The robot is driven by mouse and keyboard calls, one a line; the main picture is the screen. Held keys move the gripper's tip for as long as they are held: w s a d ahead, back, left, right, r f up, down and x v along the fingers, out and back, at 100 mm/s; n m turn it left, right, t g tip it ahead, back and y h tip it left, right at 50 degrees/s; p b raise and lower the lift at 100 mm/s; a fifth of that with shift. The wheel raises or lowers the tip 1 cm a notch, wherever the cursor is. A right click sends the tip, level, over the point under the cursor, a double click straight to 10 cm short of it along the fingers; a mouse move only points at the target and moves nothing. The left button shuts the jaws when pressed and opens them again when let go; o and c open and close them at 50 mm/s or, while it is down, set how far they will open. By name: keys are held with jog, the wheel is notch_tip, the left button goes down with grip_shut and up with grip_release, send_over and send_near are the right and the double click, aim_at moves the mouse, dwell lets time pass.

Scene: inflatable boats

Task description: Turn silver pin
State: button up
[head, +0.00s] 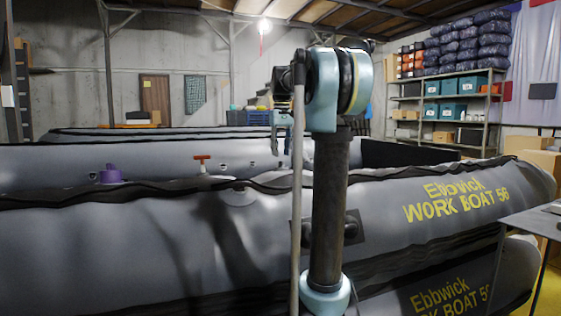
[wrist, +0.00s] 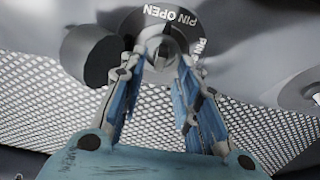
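The silver pin (wrist: 164,54) sits in the middle of a round valve whose dark ring (wrist: 163,18) reads "PIN OPEN", at the top of the wrist view. My gripper (wrist: 163,58) has its two blue-padded fingers apart, one tip on each side of the pin. I cannot tell whether the tips touch it. In the head view my gripper (head: 281,148) points down over the inside of the grey boat (head: 110,240), behind the near tube. The pin and valve are hidden there.
A dark round cap (wrist: 88,55) lies close left of the valve. Another round fitting (wrist: 302,90) is at right. A purple cap (head: 110,175) and a red T-handle (head: 201,161) stand left along the boat. A table (head: 538,221) is at the right edge.

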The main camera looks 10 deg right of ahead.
aim_at(282, 164)
jog(key=shift+f, duration=1.85)
jog(key=shift+c, duration=0.2)
grip_shut()
